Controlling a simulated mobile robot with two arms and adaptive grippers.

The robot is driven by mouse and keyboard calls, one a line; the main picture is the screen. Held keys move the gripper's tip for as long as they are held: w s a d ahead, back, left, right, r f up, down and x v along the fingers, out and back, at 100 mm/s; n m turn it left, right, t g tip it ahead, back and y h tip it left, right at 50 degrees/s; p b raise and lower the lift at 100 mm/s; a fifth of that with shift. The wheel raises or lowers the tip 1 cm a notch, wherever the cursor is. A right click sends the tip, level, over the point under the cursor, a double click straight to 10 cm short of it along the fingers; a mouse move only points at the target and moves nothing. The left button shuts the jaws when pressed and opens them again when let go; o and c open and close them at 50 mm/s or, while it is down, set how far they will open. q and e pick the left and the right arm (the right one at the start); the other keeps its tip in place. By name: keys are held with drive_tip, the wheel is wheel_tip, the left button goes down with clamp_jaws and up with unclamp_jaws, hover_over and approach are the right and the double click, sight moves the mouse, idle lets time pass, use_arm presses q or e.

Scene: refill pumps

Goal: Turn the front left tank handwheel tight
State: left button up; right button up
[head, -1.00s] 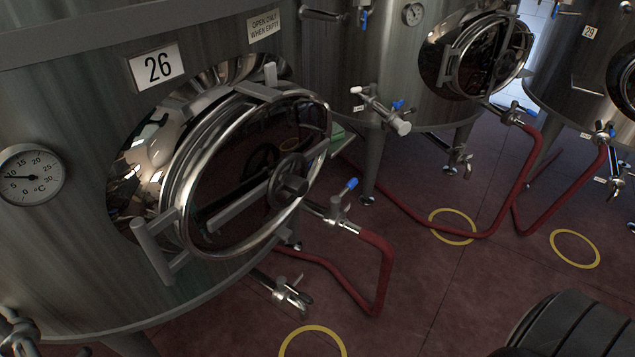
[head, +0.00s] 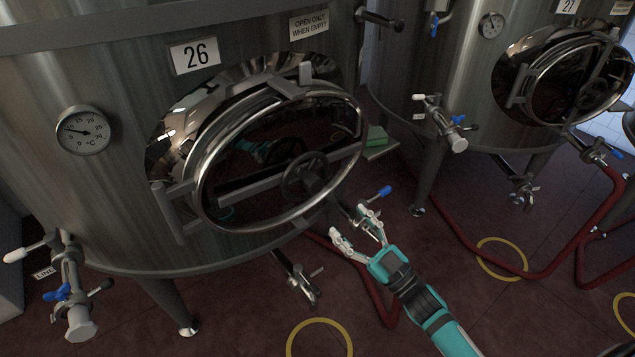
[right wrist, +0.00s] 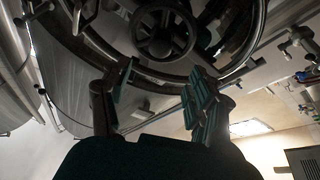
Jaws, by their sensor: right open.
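The front left tank (head: 120,190), numbered 26, fills the left of the head view. Its oval manway door (head: 255,195) has a crossbar with a dark handwheel (head: 306,175) at the middle. The handwheel also shows at the top of the right wrist view (right wrist: 163,33), spoked and with a round hub. My right gripper (head: 358,229) is in front of the door, below and to the right of the handwheel, apart from it. In the right wrist view its two fingers (right wrist: 158,88) stand wide apart with nothing between them. My left gripper is not in view.
A blue-handled valve (head: 370,203) and a red hose (head: 375,290) are close to my right gripper. A drain valve (head: 300,280) hangs below the door. A dial thermometer (head: 83,130) and a sample valve (head: 70,285) are on the tank's left. Tank 27 (head: 450,70) stands behind right.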

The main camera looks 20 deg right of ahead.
sight(318, 188)
drive_tip(key=p+x, duration=0.2)
drive_tip(key=x, duration=0.8)
drive_tip(key=shift+r, duration=0.1)
drive_tip(key=shift+w+a+r, duration=0.15)
drive_tip(key=shift+w+a, duration=0.1)
drive_tip(key=shift+w, duration=0.3)
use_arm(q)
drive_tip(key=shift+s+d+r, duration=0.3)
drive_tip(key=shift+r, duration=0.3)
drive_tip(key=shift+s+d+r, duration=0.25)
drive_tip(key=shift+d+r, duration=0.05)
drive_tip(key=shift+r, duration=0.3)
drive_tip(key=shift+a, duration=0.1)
use_arm(e)
drive_tip(key=shift+c, duration=0.4)
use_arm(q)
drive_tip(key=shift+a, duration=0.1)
use_arm(e)
clamp_jaws()
